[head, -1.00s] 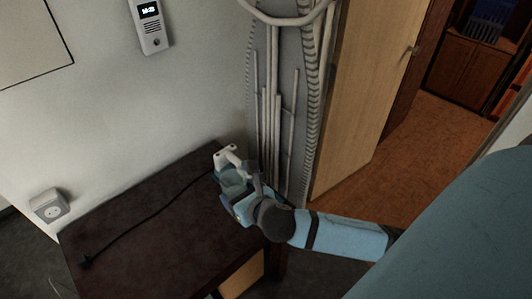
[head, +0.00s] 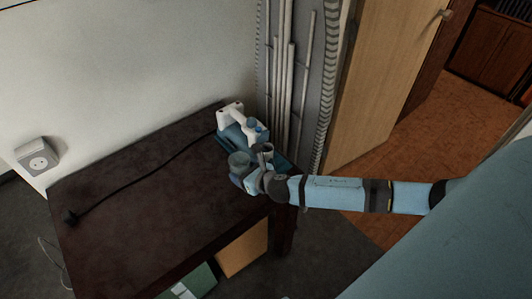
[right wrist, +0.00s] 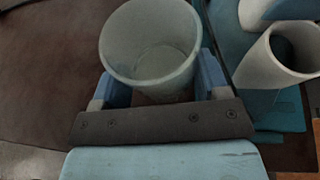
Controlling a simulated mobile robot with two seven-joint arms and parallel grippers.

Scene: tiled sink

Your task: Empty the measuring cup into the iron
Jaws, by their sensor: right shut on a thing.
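The iron (head: 238,126), white and blue with a light handle, stands on the dark table near the wall corner. Its teal base also shows in the right wrist view (right wrist: 276,112). My right gripper (head: 243,177) is shut on the measuring cup (head: 240,160), just in front of the iron. In the right wrist view the cup (right wrist: 150,45) is pale and round, between the blue fingers (right wrist: 158,82); I cannot tell whether it holds liquid. A pale open tube (right wrist: 275,60) stands right beside it, apart from the cup. My left gripper is not in view.
The dark table (head: 130,205) has free room at left, crossed by a black cord with a plug (head: 70,217). Pipes (head: 287,80) rise behind the iron. Green and tan boxes sit below the table.

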